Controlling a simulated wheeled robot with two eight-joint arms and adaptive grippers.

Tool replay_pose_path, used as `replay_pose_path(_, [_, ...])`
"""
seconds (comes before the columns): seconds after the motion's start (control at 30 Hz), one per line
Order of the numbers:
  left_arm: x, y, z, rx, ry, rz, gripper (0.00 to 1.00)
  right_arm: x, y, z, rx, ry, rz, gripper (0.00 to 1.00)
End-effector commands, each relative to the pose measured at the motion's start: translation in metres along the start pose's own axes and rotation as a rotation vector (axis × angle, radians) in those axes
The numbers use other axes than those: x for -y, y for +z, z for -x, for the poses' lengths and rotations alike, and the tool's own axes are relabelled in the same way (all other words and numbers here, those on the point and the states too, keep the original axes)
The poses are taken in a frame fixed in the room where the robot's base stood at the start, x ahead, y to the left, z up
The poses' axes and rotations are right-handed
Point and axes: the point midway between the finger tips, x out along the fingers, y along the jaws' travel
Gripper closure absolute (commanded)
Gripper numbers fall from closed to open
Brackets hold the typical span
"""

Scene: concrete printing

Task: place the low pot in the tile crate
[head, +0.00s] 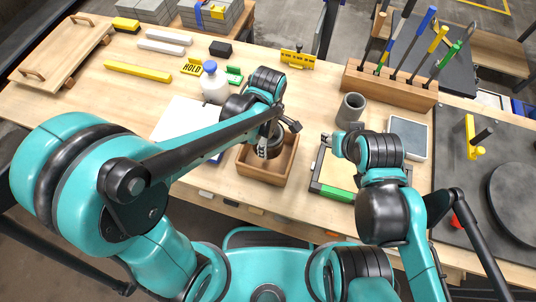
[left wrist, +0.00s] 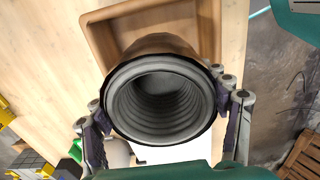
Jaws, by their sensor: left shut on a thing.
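The low pot (left wrist: 160,95), round with a dark rim and a ribbed grey inside, is held between the fingers of my left gripper (left wrist: 165,115) in the left wrist view. In the head view the left gripper (head: 270,132) is over the wooden tile crate (head: 262,176), and the pot is mostly hidden behind it. The crate's wall also shows behind the pot in the left wrist view (left wrist: 98,38). Whether the pot touches the crate floor cannot be told. My right gripper (head: 332,143) is right of the crate, its finger opening unclear.
A grey cylinder (head: 351,110) stands right of the crate, near the tool rack (head: 390,88). A framed tray (head: 334,176) lies under my right arm. A white bottle (head: 212,84) and a white sheet (head: 185,120) are left of the crate.

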Motion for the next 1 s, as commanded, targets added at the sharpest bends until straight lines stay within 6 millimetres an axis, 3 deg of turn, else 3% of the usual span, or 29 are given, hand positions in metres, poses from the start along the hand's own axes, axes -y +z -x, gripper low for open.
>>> replay_pose_path(0.03, [0.0,0.0,-0.014,0.0,0.0,0.0,0.81,0.0,0.005,-0.007,0.0,0.0,0.0,0.6])
replay_pose_path(0.13, [-0.001,0.0,-0.032,0.0,0.0,0.0,0.81,0.0,0.009,-0.013,0.0,0.0,0.0,0.6])
replay_pose_path(0.37, [0.0,-0.001,-0.05,0.0,0.0,-0.001,0.81,0.0,0.013,-0.017,0.0,0.0,0.0,0.6])
replay_pose_path(0.6, [0.0,-0.001,-0.081,0.0,0.0,-0.002,0.81,0.0,0.021,-0.029,0.0,0.0,0.0,0.6])
replay_pose_path(1.0, [0.0,-0.001,-0.086,0.0,0.0,-0.002,0.81,0.0,0.022,-0.031,0.0,0.0,0.0,0.6])
